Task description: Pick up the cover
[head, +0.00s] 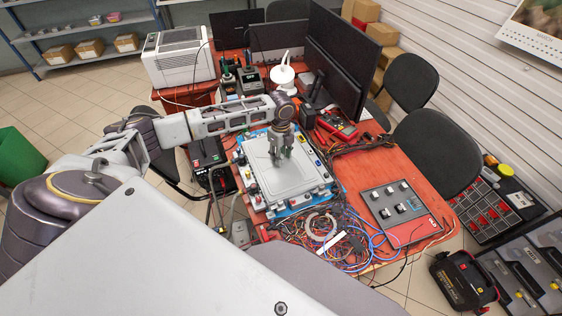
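The cover looks like the pale grey rectangular panel (300,178) on top of a blue and white unit on the red table. It lies flat, with fittings and connectors around its edges. My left arm reaches in from the left. My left gripper (281,158) points down over the far part of the panel, with its fingertips at or just above the surface. It hides the spot below it. I cannot tell whether the fingers touch or hold anything. My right gripper is not in view.
Tangled wires (335,240) lie in front of the unit. A grey control panel (397,207) lies to its right. Monitors (340,60), a white lamp-like device (283,76) and a white printer (179,57) stand behind. Dark chairs (437,150) stand at the right.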

